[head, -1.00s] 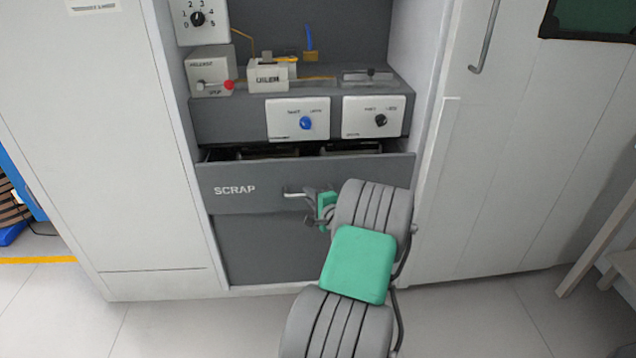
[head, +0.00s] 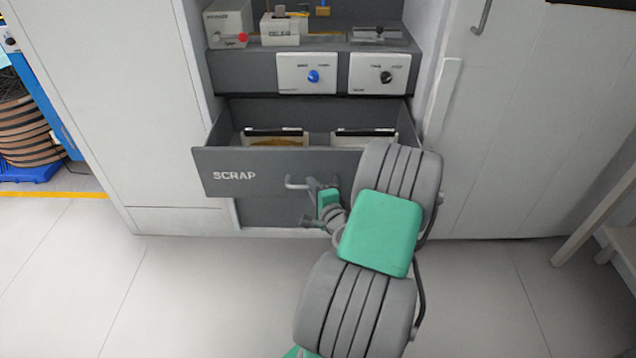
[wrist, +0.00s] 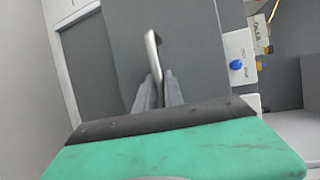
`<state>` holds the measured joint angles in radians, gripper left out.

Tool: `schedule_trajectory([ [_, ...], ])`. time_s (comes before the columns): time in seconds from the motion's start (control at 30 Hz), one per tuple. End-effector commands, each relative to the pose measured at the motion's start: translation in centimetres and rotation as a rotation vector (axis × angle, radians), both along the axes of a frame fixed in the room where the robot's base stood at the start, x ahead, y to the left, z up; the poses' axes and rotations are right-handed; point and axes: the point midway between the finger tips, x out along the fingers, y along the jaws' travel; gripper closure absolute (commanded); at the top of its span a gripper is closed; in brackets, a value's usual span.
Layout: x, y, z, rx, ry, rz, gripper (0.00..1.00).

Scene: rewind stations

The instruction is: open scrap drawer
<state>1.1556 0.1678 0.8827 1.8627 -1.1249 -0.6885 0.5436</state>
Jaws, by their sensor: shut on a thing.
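The scrap drawer (head: 228,178) is a dark grey drawer marked SCRAP, standing well out of its cabinet in the head view. Two pale bins with dark slots (head: 275,137) show inside it. Its bar handle (head: 297,184) is on the front; in the wrist view the handle (wrist: 152,52) runs down between my fingers. My gripper (head: 314,193) is shut on the handle; its fingers also show in the wrist view (wrist: 159,92). My arm hides the right part of the drawer front.
Above the drawer is a shelf with a blue-knob panel (head: 308,74), a black-knob panel (head: 379,74) and small devices. White cabinets (head: 100,110) flank the bay. A stool or bench (head: 598,205) stands at right. Floor at left front is clear.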

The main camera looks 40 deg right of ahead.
Motion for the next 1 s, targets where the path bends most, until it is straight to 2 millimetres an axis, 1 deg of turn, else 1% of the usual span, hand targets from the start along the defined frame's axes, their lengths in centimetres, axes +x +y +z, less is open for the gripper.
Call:
schedule_trajectory([
  [0.37, 0.0, 0.1, 0.0, -0.002, 0.001, -0.003, 1.00],
  [0.4, 0.0, 0.1, 0.0, -0.003, 0.001, -0.002, 0.86],
  [0.63, 0.1, 0.2, 0.0, -0.002, 0.001, -0.001, 0.67],
  [0.67, 0.1, 0.2, 0.0, -0.002, 0.001, -0.001, 0.66],
  [0.87, 0.0, 0.1, 0.0, -0.002, 0.001, -0.001, 0.66],
  [0.93, -0.3, 0.2, 0.1, -0.001, 0.001, -0.002, 0.66],
  [1.0, -1.1, 0.3, 0.2, 0.001, 0.003, -0.005, 0.66],
])
